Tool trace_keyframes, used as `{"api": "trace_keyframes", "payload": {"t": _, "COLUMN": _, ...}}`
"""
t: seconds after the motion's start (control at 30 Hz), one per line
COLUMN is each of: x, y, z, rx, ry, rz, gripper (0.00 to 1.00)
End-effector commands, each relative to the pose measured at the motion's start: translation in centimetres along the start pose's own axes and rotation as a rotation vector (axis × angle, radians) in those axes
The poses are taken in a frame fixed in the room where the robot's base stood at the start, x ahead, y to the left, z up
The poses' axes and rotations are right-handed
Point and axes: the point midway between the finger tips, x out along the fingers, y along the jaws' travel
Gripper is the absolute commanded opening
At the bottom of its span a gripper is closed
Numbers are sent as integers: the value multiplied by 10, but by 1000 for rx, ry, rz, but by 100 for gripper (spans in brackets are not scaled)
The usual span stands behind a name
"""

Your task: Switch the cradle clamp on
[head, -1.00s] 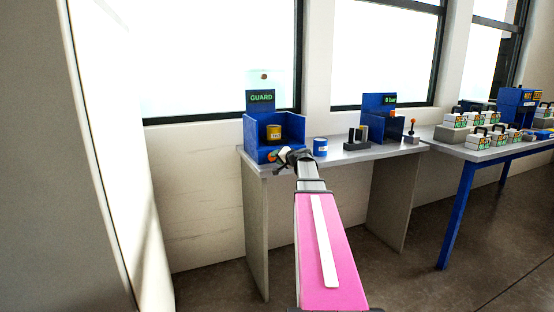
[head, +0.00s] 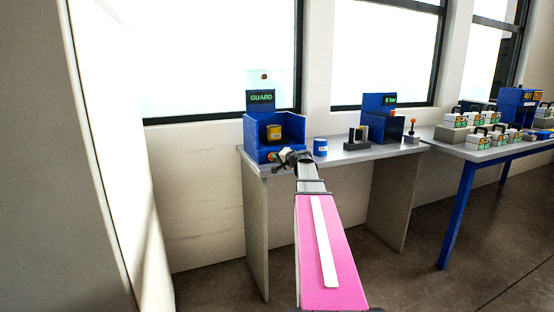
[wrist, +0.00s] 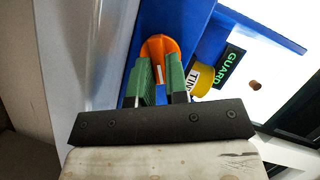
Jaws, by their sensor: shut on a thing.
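A blue cradle station (head: 251,133) stands at the left end of the grey bench, with a yellow-banded tin (head: 273,132) seated in it. On its low front is an orange knob (head: 271,157). My gripper (head: 280,157) is at this knob. In the wrist view, the two green fingers of my gripper (wrist: 160,78) are shut on the orange knob (wrist: 158,45), which has a white mark. The tin (wrist: 203,76) is just right of the fingers. The station's sign (head: 261,97) reads GUARD in green.
A blue-labelled tin (head: 320,146) stands on the bench (head: 345,156) right of my gripper. Further right are a dark rack (head: 356,139), a blue station with a "0 bar" display (head: 379,103) and an orange-topped lever (head: 412,133). A blue-legged table (head: 463,200) holds several labelled boxes.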

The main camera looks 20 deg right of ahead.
Motion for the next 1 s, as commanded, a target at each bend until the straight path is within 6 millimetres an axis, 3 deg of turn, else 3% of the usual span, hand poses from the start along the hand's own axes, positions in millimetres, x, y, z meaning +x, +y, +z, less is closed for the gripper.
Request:
{"api": "trace_keyframes", "payload": {"t": 0.17, "x": 0, "y": 0, "z": 1, "rx": 2, "ry": -2, "rz": 1, "gripper": 0}}
{"api": "trace_keyframes", "payload": {"t": 0.2, "x": 0, "y": 0, "z": 1, "rx": 2, "ry": -2, "rz": 1, "gripper": 18}}
{"api": "trace_keyframes", "payload": {"t": 0.27, "x": 0, "y": 0, "z": 1, "rx": 2, "ry": -2, "rz": 1, "gripper": 37}}
{"api": "trace_keyframes", "payload": {"t": 0.3, "x": 0, "y": 0, "z": 0, "rx": 2, "ry": -2, "rz": 1, "gripper": 40}}
{"api": "trace_keyframes", "payload": {"t": 0.67, "x": -7, "y": 0, "z": 1, "rx": 1, "ry": 0, "rz": 1, "gripper": 40}}
{"api": "trace_keyframes", "payload": {"t": 1.0, "x": -66, "y": 0, "z": 2, "rx": 1, "ry": 1, "rz": 1, "gripper": 40}}
